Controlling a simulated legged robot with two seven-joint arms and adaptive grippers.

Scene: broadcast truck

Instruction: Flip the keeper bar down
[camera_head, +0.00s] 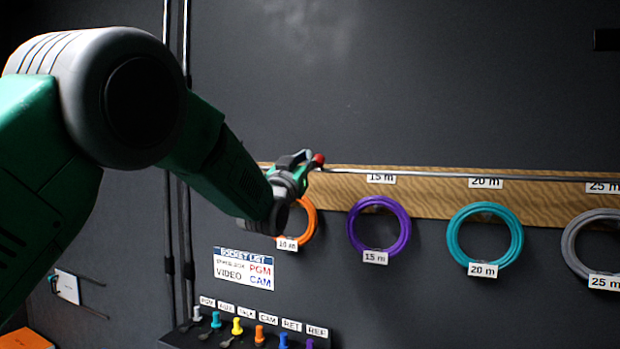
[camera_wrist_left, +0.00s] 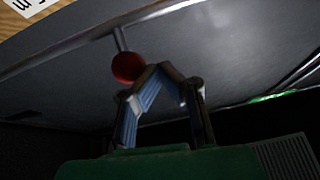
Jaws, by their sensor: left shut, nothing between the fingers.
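The keeper bar (camera_head: 430,175) is a thin grey metal rod running along the upper part of a wooden board, in front of the length labels. A red ball knob (camera_head: 319,159) sits at its left end. In the left wrist view the bar (camera_wrist_left: 150,14) crosses the top, and the red knob (camera_wrist_left: 128,67) hangs on a short stem. My left gripper (camera_head: 308,158) is at the knob's left side. In the left wrist view its fingers (camera_wrist_left: 165,70) meet at the tips beside the knob, shut and empty. I cannot tell whether they touch the knob. My right gripper is not in view.
Orange (camera_head: 312,222), purple (camera_head: 407,225), teal (camera_head: 519,240) and grey (camera_head: 570,245) cable coils hang below the wooden board (camera_head: 440,206). A patch panel (camera_head: 180,340) with several coloured plugs is at the bottom. Vertical pipes (camera_head: 168,240) run up the wall at left.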

